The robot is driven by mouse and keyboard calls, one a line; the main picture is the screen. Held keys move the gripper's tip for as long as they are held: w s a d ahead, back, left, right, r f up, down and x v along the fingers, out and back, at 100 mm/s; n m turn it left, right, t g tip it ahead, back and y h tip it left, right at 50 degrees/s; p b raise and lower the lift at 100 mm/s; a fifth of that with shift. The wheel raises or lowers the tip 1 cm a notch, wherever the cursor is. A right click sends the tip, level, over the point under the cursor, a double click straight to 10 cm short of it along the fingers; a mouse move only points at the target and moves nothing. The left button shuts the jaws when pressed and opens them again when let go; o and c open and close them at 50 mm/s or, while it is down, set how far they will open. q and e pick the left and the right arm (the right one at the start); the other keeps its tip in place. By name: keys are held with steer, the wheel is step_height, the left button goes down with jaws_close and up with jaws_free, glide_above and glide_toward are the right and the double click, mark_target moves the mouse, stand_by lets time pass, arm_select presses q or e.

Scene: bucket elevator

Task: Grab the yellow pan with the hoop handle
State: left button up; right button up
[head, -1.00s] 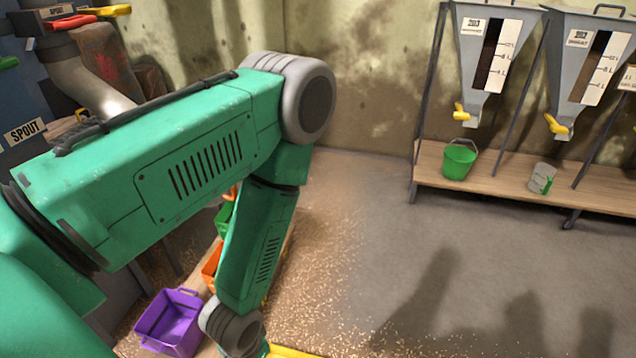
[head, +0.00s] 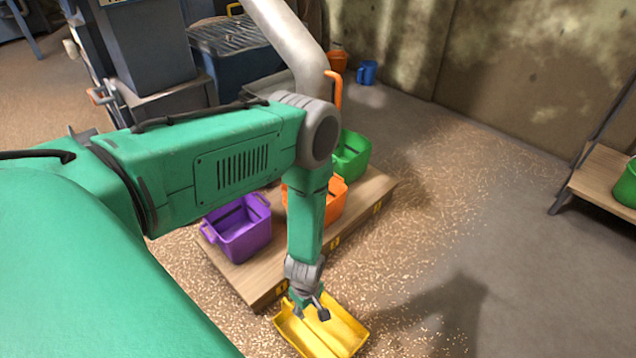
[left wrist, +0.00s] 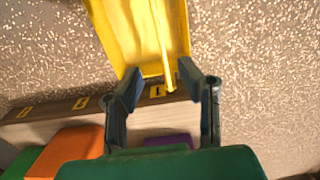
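The yellow pan (head: 343,330) lies on the grain-strewn floor beside the front end of a low wooden platform. It also shows in the left wrist view (left wrist: 122,35), with a thin raised yellow bar (left wrist: 162,45), seemingly its hoop handle, running lengthwise over it. My left gripper (head: 311,313) points down over the pan in the head view. In the left wrist view its two dark fingers (left wrist: 161,80) stand apart, with the near end of the bar in line with the gap between them. I cannot tell whether they touch it. My right gripper is not in view.
The wooden platform (head: 285,262) holds a purple bin (head: 240,232), an orange bin (head: 338,195) and a green bin (head: 352,158). A shelf with a green bucket (head: 626,187) stands at the right edge. The floor right of the pan is clear.

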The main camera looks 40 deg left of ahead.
arm_select(q)
steer(key=b, duration=0.3)
glide_above(311, 326)
step_height(311, 326, down, 6)
steer(key=shift+f, duration=0.6)
steer(key=shift+a+f+b, duration=0.2)
steer(key=shift+f+b, duration=0.25)
steer(key=shift+f, duration=0.35)
steer(key=f, duration=0.1)
steer(key=f+b, duration=0.2)
steer(key=shift+d+f, duration=0.25)
steer(key=shift+f, duration=0.15)
steer(key=shift+f+b, duration=0.2)
steer(key=shift+b, duration=0.1)
steer(key=shift+d, duration=0.1)
steer(key=shift+r, duration=0.1)
jaws_close()
